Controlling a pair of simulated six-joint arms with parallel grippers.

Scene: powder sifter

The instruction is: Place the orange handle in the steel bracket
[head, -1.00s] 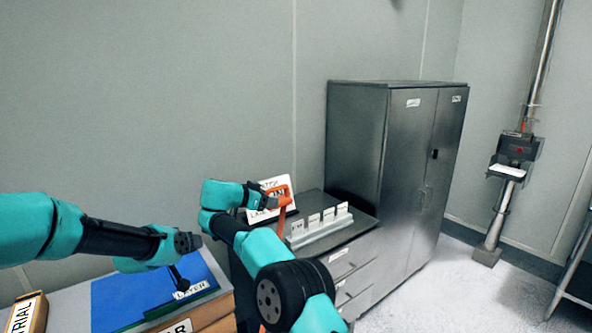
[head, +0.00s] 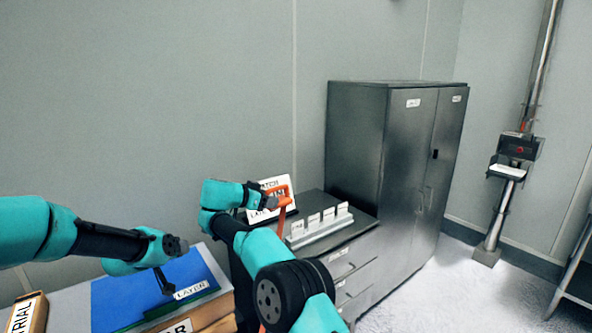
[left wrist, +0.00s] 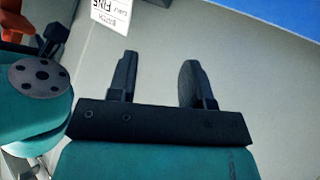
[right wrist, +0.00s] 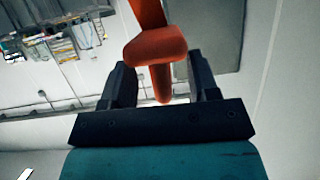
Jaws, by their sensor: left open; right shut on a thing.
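The orange handle (head: 284,203) is a bent bar with a loop-like top. My right gripper (head: 272,203) is shut on it and holds it above the low dark cabinet, left of a row of small label cards. In the right wrist view the handle (right wrist: 155,50) stands up between the fingers. My left gripper (head: 172,265) is open and empty over the blue folder; its two fingers also show apart in the left wrist view (left wrist: 158,75). I cannot tell which visible part is the steel bracket.
A low drawer cabinet (head: 352,262) carries a card rack (head: 320,228) and a white sign (head: 272,184). A tall steel cabinet (head: 358,140) stands behind. A blue folder (head: 125,295) lies on the left table. A steel pole (head: 497,215) with a device stands right.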

